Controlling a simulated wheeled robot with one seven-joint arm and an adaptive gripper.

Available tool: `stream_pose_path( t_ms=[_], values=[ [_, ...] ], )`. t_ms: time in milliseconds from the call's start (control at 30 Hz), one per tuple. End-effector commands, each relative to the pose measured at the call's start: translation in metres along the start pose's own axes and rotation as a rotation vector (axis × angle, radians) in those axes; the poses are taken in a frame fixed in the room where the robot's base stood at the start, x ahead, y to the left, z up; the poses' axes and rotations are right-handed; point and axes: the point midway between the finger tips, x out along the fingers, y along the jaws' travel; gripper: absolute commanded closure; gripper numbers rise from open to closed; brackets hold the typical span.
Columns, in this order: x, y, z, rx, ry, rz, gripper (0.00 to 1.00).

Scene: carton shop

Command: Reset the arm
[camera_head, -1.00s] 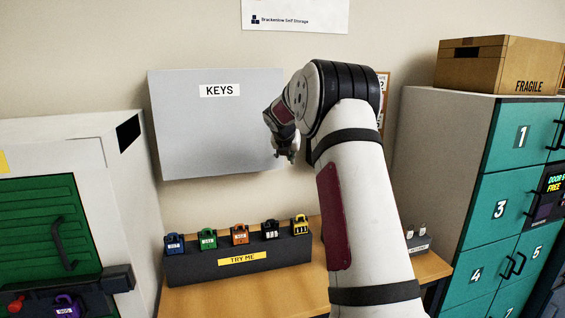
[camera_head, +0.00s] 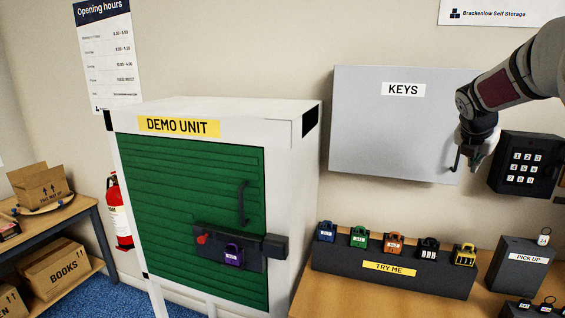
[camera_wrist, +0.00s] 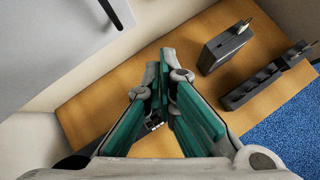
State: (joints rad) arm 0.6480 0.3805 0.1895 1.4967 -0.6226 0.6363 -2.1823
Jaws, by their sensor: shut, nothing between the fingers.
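My gripper (camera_head: 474,160) is at the right in the head view, pointing down in front of the right side of the grey KEYS cabinet (camera_head: 395,140), near its dark handle. Whether it touches the cabinet cannot be told. In the wrist view my gripper (camera_wrist: 162,70) shows its green-padded fingers with the tips close together. Nothing is held. The wooden table (camera_wrist: 85,115) lies below the fingers.
A rack of several padlocks marked TRY ME (camera_head: 395,280) and a PICK UP box (camera_head: 518,265) stand on the table. A keypad (camera_head: 527,165) is on the wall right of my gripper. The DEMO UNIT (camera_head: 205,110), with a green door, stands left. Blue carpet (camera_wrist: 285,135) shows beyond the table.

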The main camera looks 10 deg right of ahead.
Motion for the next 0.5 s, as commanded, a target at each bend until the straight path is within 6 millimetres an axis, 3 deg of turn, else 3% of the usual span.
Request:
stream_pose_path(
  t_ms=[33,200,367,500],
  values=[
    [-0.024,0.010,-0.010,0.070,0.006,0.016,1.00],
    [-0.103,0.027,-0.065,0.434,0.071,0.047,1.00],
    [-0.170,0.025,-0.125,0.795,0.157,0.051,1.00],
    [-0.219,0.012,-0.181,1.113,0.248,0.030,1.00]
  ],
)
